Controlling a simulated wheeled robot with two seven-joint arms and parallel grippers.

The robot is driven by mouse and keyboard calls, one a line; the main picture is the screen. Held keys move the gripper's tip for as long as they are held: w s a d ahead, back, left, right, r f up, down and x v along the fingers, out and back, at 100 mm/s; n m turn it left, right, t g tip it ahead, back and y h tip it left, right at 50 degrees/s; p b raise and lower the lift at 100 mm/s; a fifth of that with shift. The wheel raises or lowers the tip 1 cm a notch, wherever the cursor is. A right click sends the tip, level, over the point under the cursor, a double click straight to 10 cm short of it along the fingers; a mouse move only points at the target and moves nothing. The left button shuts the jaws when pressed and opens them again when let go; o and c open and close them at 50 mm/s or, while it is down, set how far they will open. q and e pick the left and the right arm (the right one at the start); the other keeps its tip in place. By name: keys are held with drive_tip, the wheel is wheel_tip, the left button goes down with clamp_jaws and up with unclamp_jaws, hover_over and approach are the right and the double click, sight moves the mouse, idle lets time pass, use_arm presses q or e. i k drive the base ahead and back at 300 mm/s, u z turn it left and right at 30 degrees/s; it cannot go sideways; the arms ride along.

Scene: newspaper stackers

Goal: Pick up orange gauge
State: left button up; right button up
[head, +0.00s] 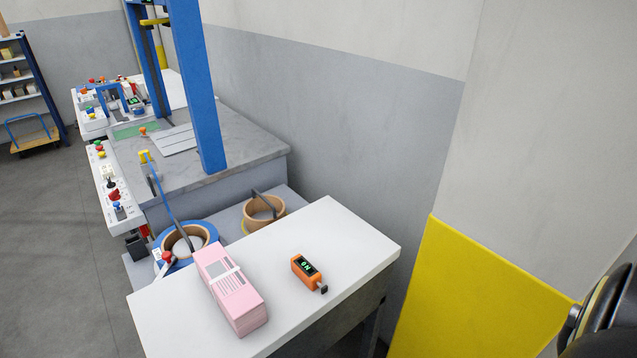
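The orange gauge (307,271) lies on the white table (335,233), right of the pink bundle. It has a dark display with green characters and a dark tip at its lower right end. Nothing touches it. A dark rounded part, which looks like my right arm, shows at the lower right edge of the head view, well away from the gauge. Neither gripper's fingers are in view.
A pink strapped bundle (233,296) lies left of the gauge. Behind the table stand a blue-framed machine (196,90), tape rolls (264,212) and a button panel (112,190). A grey and yellow wall (470,295) borders the right. The table's right end is clear.

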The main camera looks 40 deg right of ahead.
sight(311, 277)
drive_tip(key=k, duration=1.15)
drive_tip(key=z, duration=0.75)
drive_tip(key=i, duration=1.05)
drive_tip(key=z, duration=0.25)
